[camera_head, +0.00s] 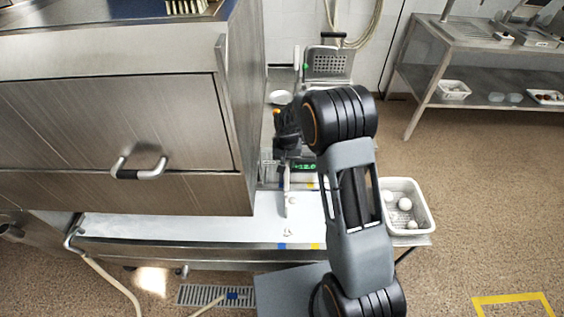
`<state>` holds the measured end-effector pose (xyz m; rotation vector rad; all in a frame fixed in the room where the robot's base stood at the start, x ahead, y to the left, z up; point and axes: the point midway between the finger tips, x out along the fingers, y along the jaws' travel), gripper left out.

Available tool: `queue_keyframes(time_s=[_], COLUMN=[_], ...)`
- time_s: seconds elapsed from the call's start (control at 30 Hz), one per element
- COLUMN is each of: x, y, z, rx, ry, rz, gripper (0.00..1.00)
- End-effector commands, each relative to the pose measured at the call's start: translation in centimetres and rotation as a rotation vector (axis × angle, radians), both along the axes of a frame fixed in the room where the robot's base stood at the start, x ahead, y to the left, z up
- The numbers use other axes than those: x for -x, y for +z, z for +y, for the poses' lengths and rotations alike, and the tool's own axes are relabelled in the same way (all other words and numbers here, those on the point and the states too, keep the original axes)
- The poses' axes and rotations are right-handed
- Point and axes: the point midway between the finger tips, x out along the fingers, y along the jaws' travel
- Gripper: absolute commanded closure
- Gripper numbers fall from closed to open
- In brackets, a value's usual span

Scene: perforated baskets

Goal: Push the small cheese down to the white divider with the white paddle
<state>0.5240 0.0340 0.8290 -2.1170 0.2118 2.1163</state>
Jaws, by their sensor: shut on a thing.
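My gripper (287,155) is seen from above, pointing down over the narrow counter beside the steel cabinet. It is shut on the white paddle (287,182), a thin upright strip below the fingers. Two small whitish shapes lie on the pale worktop (150,228): one (291,200) close to the paddle's lower end, another (287,232) nearer the front edge. I cannot tell which is the small cheese, or whether the paddle touches either. The white divider cannot be made out for certain. My arm hides the worktop's right part.
A steel cabinet (110,120) with a handle stands close on the left. A white basket (424,217) with several white balls is at the right. A perforated metal basket (328,63) and a white dish (281,97) are behind. Blue (281,246) and yellow (316,246) marks sit at the front edge.

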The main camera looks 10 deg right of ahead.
Motion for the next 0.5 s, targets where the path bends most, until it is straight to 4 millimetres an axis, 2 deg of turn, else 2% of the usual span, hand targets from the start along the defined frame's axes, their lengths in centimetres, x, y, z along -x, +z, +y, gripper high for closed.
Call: queue_keyframes(time_s=[0.5], x=[0.6], y=[0.1], z=[-3.2], rx=[0.000], ry=[-0.002], rz=[-0.002], gripper=[1.00])
